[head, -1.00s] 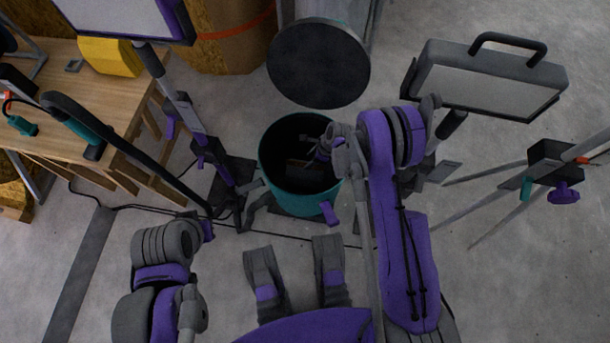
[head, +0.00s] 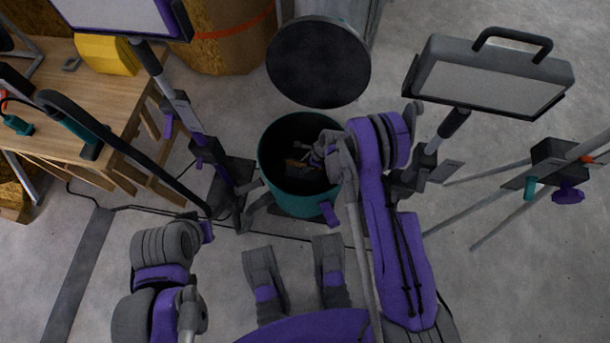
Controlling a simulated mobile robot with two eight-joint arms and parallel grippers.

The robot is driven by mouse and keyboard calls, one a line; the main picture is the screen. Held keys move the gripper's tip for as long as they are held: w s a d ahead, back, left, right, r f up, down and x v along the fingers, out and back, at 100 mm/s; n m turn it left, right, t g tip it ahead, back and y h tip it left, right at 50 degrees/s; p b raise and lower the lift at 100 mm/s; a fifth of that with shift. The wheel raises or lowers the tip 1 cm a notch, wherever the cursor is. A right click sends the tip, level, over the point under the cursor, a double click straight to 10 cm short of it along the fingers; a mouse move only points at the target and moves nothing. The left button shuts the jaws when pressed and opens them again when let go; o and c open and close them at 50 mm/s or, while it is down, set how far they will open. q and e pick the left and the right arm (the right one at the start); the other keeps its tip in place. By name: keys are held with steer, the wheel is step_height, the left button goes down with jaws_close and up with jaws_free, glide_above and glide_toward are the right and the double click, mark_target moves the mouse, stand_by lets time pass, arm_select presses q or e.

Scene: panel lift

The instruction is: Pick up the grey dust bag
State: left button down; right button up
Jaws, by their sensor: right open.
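A teal canister (head: 284,198) stands open on the floor in the middle of the head view, and its inside is dark. My right gripper (head: 292,158) reaches over its right rim and is down inside it, open. A small brownish patch (head: 297,164) shows just below the fingers, in deep shadow. I cannot clearly make out the grey dust bag in there, nor whether the fingers touch anything. My left arm is folded at the lower left and its gripper does not show.
The round dark lid (head: 318,62) is raised behind the canister. A work light (head: 490,80) on a tripod stands at the right, another lamp stand (head: 190,120) at the left. A wooden table (head: 110,100) is at the far left.

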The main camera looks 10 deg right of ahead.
steer(key=shift+f, duration=0.1)
jaws_close()
stand_by(0.3)
stand_by(1.2)
